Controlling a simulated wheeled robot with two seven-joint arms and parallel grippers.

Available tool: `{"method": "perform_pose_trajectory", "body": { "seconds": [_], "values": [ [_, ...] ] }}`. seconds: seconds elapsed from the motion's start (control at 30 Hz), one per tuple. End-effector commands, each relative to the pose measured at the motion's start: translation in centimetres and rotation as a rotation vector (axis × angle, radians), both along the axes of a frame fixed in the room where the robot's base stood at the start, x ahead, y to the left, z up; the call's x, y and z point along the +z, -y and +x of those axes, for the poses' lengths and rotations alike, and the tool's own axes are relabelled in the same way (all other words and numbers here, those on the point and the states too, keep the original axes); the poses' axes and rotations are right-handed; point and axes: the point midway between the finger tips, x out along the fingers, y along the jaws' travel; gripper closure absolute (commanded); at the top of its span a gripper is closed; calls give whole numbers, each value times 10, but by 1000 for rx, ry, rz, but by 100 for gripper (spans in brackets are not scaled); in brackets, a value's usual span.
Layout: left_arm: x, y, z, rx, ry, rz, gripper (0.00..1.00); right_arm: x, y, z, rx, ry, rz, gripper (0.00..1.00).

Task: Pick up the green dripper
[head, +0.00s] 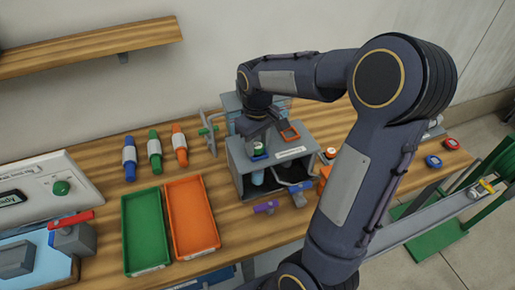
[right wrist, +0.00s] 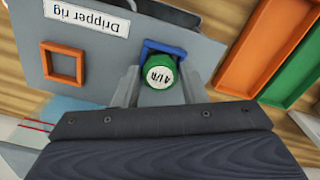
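The green dripper (head: 259,150) has a pale top face with dark marking. It stands upright at the blue square frame (right wrist: 163,48) on top of the grey dripper rig (head: 240,160). In the right wrist view the green dripper (right wrist: 160,72) shows between the fingers of my right gripper (right wrist: 159,84). That gripper (head: 258,141) points down over the rig from above. Its fingers are apart on either side of the dripper, with what looks like a small gap. My left gripper is not in view.
An empty orange frame (head: 290,134) sits on the rig beside the dripper. Green (head: 127,230) and orange (head: 170,215) trays lie to the left. A purple fitting (head: 266,206) lies in front of the rig. A wall shelf (head: 90,48) is at upper left.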

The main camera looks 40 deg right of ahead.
Motion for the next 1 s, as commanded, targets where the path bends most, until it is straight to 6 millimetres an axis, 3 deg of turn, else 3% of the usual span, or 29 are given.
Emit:
{"method": "perform_pose_trajectory", "body": {
  "seconds": [0.03, 0.2, 0.57, 0.77, 1.0],
  "values": [
    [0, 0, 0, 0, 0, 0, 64, 0, 0, 0, 0, 0, 0, 69],
    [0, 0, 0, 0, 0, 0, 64, 0, 0, 0, 0, 1, 0, 90],
    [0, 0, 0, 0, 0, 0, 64, 6, 0, 1, 0, 4, -1, 90],
    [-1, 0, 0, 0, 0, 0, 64, 32, 0, 1, 1, 7, 0, 90],
    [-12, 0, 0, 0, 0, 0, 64, 81, -19, -37, 3, 11, 0, 90]
  ]
}}
